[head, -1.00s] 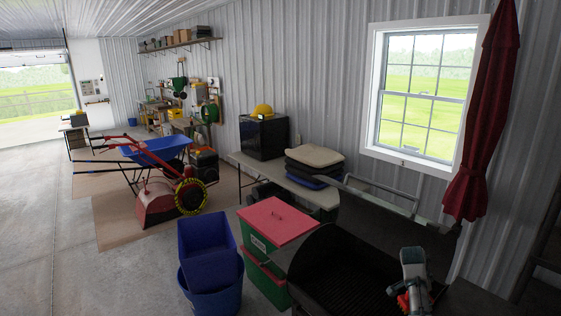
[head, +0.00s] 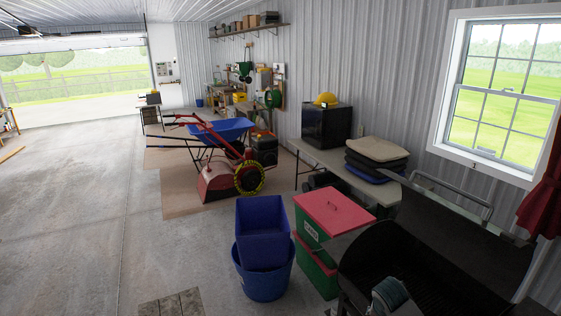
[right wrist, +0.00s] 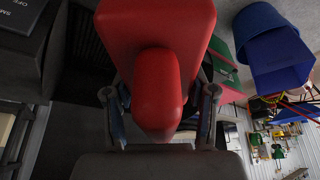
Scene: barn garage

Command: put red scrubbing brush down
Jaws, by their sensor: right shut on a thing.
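The red scrubbing brush (right wrist: 160,40) fills the upper middle of the right wrist view, with its rounded handle pointing towards the camera. My right gripper (right wrist: 160,112) is shut on it, one finger at each side. In the head view only a piece of my right arm shows at the bottom edge, in front of the open black grill (head: 440,262); the brush is not visible there. What lies directly under the brush is hidden. My left gripper is in neither current view.
Left of the grill stand green bins with a red lid (head: 335,212) and stacked blue tubs (head: 263,278). Behind is a table (head: 320,160) with a black box (head: 325,132) and stacked cushions (head: 376,152). The concrete floor (head: 80,220) at left is clear.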

